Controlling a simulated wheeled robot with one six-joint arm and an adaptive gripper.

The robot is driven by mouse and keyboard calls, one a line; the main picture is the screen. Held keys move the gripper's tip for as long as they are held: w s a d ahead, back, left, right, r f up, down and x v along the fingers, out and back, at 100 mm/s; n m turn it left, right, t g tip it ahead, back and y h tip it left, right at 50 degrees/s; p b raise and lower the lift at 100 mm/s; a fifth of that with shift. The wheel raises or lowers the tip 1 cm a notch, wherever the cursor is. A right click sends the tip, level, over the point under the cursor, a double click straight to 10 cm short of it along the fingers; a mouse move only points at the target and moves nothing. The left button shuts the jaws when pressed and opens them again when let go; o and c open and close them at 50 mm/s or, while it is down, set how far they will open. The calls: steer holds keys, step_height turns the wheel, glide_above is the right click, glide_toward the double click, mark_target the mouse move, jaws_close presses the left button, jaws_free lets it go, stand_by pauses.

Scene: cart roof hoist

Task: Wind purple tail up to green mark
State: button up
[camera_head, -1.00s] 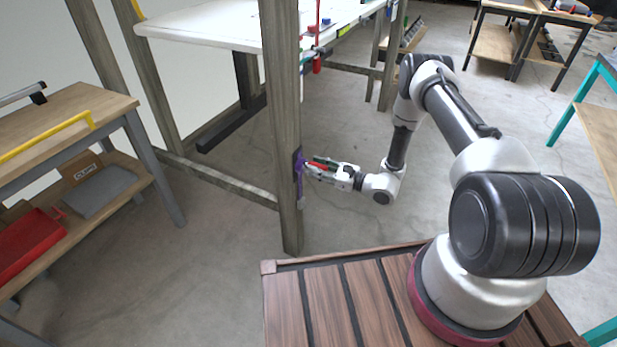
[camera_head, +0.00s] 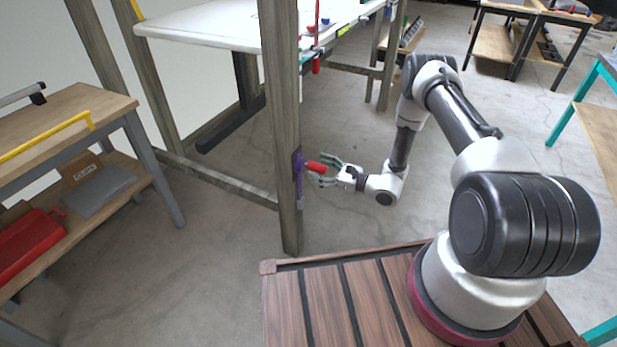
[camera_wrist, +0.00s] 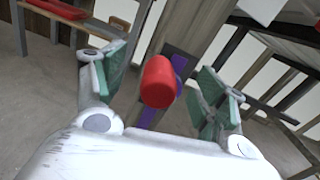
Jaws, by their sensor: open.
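A purple winch crank (camera_head: 299,178) is mounted on the side of the wooden post (camera_head: 284,120), and its purple part also shows in the wrist view (camera_wrist: 147,116). A red handle (camera_head: 316,167) sticks out from it toward my gripper (camera_head: 329,171). In the wrist view the red handle (camera_wrist: 158,82) stands between my two spread green-padded fingers (camera_wrist: 160,88), with gaps on both sides. My gripper is open around or just short of the handle; I cannot tell the exact depth. A small red piece (camera_head: 316,65) hangs near the white panel higher up. I cannot make out a green mark clearly.
A white panel (camera_head: 210,25) sits raised behind the post. A wooden bench (camera_head: 60,115) with a red tray (camera_head: 28,245) on its lower shelf stands at left. Tables (camera_head: 535,20) stand at the back right. Floor between post and bench is clear.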

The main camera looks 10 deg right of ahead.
steer(key=v, duration=0.8)
stand_by(0.4)
steer(key=s+a+f+n+g, duration=0.2)
steer(key=s+g, duration=0.3)
steer(key=s, duration=0.4)
steer(key=s+d+r+n+g, duration=0.2)
steer(key=s+r+n+g, duration=0.3)
steer(key=s+r+g, duration=0.15)
steer(key=s+d+r+n+g+h, duration=0.1)
steer(key=s+d+r+n+h, duration=0.25)
steer(key=r, duration=0.45)
steer(key=s+d+r+n+g+h, duration=0.1)
steer(key=s+d+r+n+h, duration=0.3)
steer(key=r, duration=0.4)
steer(key=s+d+r+n+g+h, duration=0.1)
steer(key=s+d+r+n+h, duration=0.3)
steer(key=r, duration=0.5)
steer(key=s+d+r+n+t+h, duration=0.1)
steer(key=s+r+n+t, duration=0.1)
steer(key=r+t, duration=0.2)
steer(key=s+d+r+n+t+h, duration=0.1)
steer(key=s+r+n+t+h, duration=0.1)
steer(key=r, duration=0.9)
steer(key=shift+r+n+t, duration=0.15)
steer(key=shift+n+t, duration=0.4)
steer(key=shift+t, duration=0.6)
